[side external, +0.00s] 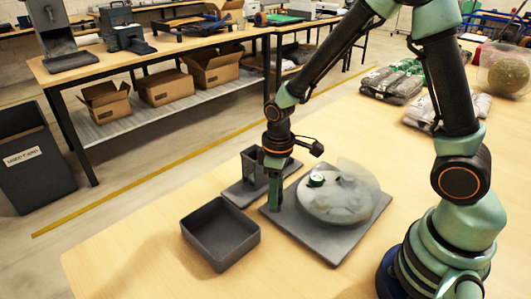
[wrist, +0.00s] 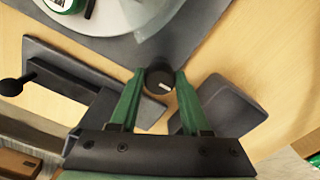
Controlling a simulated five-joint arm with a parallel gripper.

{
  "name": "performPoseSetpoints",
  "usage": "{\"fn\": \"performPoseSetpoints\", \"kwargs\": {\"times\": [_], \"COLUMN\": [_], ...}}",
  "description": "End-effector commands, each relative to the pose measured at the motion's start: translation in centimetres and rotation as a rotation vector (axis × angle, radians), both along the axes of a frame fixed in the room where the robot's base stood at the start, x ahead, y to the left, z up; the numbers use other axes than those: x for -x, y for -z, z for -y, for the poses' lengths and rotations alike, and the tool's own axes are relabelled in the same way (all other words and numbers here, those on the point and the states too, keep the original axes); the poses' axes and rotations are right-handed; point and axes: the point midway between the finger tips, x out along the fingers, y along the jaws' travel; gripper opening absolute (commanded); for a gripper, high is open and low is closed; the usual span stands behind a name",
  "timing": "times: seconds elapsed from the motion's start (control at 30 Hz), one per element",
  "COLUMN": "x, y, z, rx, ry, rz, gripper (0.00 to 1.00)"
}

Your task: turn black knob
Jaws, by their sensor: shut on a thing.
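The black knob (wrist: 160,76) is a small dark round cap with a white mark, seen in the wrist view at the near corner of a grey base plate (wrist: 178,48). My gripper (wrist: 160,80) has its green fingers on both sides of the knob, shut on it. In the side view my gripper (side external: 275,192) points down at the left corner of the plate (side external: 335,252), and the knob is hidden there. A clear round cover over a pale disc (side external: 345,205) sits on the plate, with a small green-and-white item (side external: 316,180) on it.
An open dark grey tray (side external: 238,255) stands just left of my gripper. A dark stand (side external: 238,193) is close behind; a ball-ended lever (wrist: 12,87) shows in the wrist view. Bagged garments (side external: 392,82) lie at the back right. The front table area is clear.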

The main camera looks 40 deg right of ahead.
Motion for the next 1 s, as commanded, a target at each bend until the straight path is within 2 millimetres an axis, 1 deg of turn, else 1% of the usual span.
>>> {"fn": "performPoseSetpoints", "kwargs": {"times": [0.3,0.33,0.37,0.4,0.67,0.77,0.87,0.97,1.0], "x": [0.0,0.0,0.0,0.0,0.0,-0.1,-0.1,-0.1,-0.2], "y": [-0.1,-0.1,-0.1,-0.1,0.0,-0.3,-1.2,-2.7,-3.5], "z": [0.0,0.0,0.0,0.0,0.0,0.0,0.0,0.0,0.0], "rx": [0.000,0.000,0.000,0.000,0.000,0.000,0.000,-0.001,-0.001], "ry": [0.001,0.001,0.001,0.001,0.001,0.001,0.001,0.001,0.001], "rz": [0.001,0.001,0.001,0.001,0.000,0.002,0.003,0.007,0.007], "gripper": [0.00,0.58,0.70,0.77,0.77,0.77,0.77,0.77,0.77]}}
